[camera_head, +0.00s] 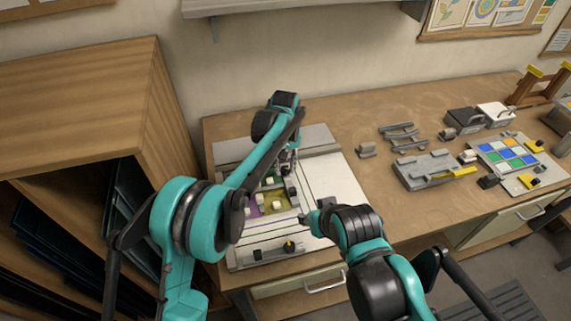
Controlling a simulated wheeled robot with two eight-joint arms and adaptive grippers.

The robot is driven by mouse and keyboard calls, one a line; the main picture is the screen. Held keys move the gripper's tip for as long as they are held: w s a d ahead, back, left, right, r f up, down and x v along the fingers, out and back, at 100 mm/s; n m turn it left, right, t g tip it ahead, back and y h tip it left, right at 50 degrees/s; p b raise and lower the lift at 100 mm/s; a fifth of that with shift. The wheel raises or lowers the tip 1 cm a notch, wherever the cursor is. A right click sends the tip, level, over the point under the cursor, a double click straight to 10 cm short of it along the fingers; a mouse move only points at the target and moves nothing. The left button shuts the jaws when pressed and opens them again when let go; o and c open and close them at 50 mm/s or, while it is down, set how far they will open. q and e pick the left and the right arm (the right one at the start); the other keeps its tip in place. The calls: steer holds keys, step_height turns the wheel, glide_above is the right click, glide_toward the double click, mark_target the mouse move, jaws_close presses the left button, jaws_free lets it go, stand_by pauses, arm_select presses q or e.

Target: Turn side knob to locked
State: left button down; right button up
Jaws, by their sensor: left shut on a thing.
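A white work board (342,185) lies on the bench and carries a small panel with purple, yellow and green patches (270,198). My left gripper (291,172) reaches down over the panel's upper right edge. It is shut on a small dark part there, which I take to be the side knob (291,193); the arm and fingers partly hide it, and its turn angle cannot be read. My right gripper (309,218) is low over the board, right of the panel. Its fingers are too small and hidden to tell their state.
A dark fitting with a yellow-marked knob (289,246) sits at the board's front edge. To the right are grey fixtures (432,169), a coloured tile board (508,154) and dark boxes (465,121). A wooden cabinet (85,105) stands at left. Bare bench lies behind the board.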

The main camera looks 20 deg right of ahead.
mark_target(284, 169)
arm_select(q)
steer(key=m+p, duration=0.1)
steer(key=m, duration=0.5)
steer(key=shift+a+m, duration=0.1)
steer(key=shift+m, duration=0.2)
steer(key=m+p, duration=0.1)
steer(key=m, duration=0.5)
steer(key=shift+w, duration=0.1)
stand_by(0.3)
steer(key=c, duration=1.2)
jaws_free()
step_height(284, 169, up, 12)
